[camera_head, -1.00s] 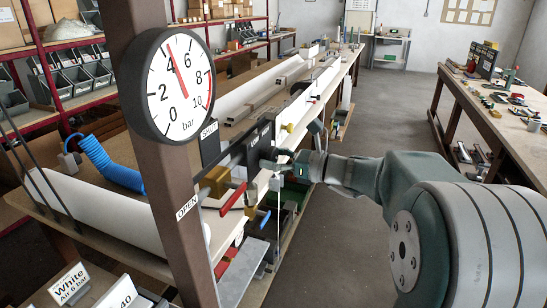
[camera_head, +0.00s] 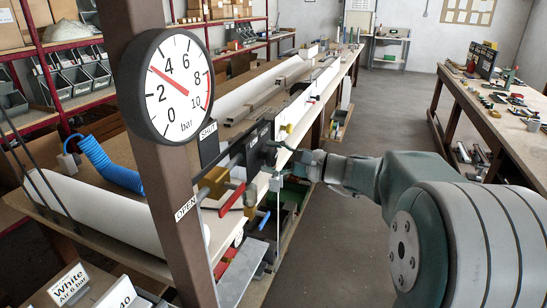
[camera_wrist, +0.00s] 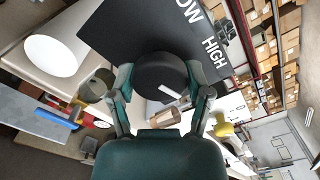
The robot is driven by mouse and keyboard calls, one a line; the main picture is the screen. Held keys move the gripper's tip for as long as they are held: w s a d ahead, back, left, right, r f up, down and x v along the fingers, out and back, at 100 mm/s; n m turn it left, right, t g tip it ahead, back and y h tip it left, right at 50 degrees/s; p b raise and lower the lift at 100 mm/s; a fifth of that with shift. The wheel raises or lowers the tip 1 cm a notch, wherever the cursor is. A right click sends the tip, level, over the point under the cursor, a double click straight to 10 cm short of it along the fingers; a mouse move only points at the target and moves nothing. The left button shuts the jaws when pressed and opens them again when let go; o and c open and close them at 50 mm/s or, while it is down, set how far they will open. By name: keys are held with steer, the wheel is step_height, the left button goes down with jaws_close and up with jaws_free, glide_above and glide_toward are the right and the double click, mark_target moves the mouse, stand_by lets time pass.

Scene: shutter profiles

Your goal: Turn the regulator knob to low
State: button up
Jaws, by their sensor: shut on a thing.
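The regulator knob (camera_wrist: 158,72) is a round black knob with a white pointer line, seen in the wrist view in front of a dark plate (camera_wrist: 125,28) marked LOW and HIGH. My gripper (camera_wrist: 160,80) is shut on the knob, one finger on each side. In the head view my gripper (camera_head: 279,160) reaches the dark panel from the right, and the knob is small and mostly hidden there. The pressure gauge (camera_head: 180,88) on the brown post reads about 3 bar. The fingers hide part of the knob's rim.
A brown post (camera_head: 160,170) with SHUT and OPEN labels stands left of the panel. A red lever (camera_head: 232,197) is below the panel. A long bench (camera_head: 300,100) runs behind. The floor (camera_head: 385,110) between the benches is clear.

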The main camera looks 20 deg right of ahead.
steer(key=n, duration=0.7)
steer(key=shift+r, duration=0.15)
steer(key=n, duration=0.4)
steer(key=shift+n, duration=2.2)
steer(key=o, duration=1)
steer(key=shift+a, duration=0.1)
steer(key=shift+o, duration=0.7)
steer(key=shift+a, duration=0.1)
